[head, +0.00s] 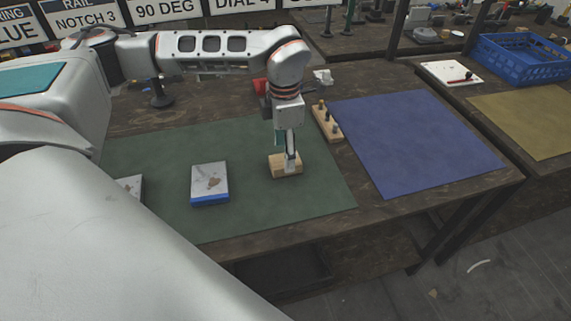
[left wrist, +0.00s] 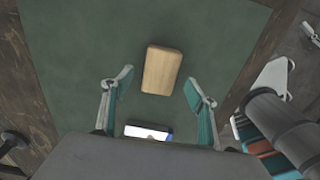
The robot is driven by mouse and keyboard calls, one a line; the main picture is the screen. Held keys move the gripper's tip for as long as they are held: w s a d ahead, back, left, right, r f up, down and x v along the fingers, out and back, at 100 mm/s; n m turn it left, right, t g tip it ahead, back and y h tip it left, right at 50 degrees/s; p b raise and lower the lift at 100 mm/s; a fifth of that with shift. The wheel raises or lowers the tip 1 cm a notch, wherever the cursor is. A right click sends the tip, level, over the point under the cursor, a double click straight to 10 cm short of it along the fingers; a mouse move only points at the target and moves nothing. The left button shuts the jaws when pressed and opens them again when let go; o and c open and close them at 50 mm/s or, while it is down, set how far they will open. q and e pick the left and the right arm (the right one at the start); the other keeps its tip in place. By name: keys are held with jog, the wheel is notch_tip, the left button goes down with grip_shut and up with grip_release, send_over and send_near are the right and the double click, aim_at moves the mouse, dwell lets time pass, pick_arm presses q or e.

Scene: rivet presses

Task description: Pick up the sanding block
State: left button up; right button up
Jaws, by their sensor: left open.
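A pale wooden block (head: 277,170), which I take as the sanding block, lies on the green mat (head: 320,183). My left gripper (head: 290,161) points down at it, its fingers overlapping the block's far side in the head view. In the left wrist view the block (left wrist: 162,70) lies just ahead of the open left gripper (left wrist: 157,88), roughly between the lines of its two teal-padded fingers. Nothing is held, and I cannot tell the exact height of the fingertips above the mat. My right gripper is not in view.
A grey plate with a blue front edge (head: 210,182) lies left of the block, and a similar piece (head: 131,185) is partly hidden by my arm. A wooden peg rack (head: 320,116) stands to the right. The blue mat (head: 420,140) is bare.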

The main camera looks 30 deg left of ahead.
pick_arm(q)
notch_tip(320, 180, down, 4)
jog(key=shift+d+f, duration=0.1)
jog(key=c, duration=1.2)
notch_tip(320, 180, up, 20)
jog(key=shift+r+p, duration=0.1)
jog(key=shift+p, duration=0.9)
jog(key=shift+o, duration=0.6)
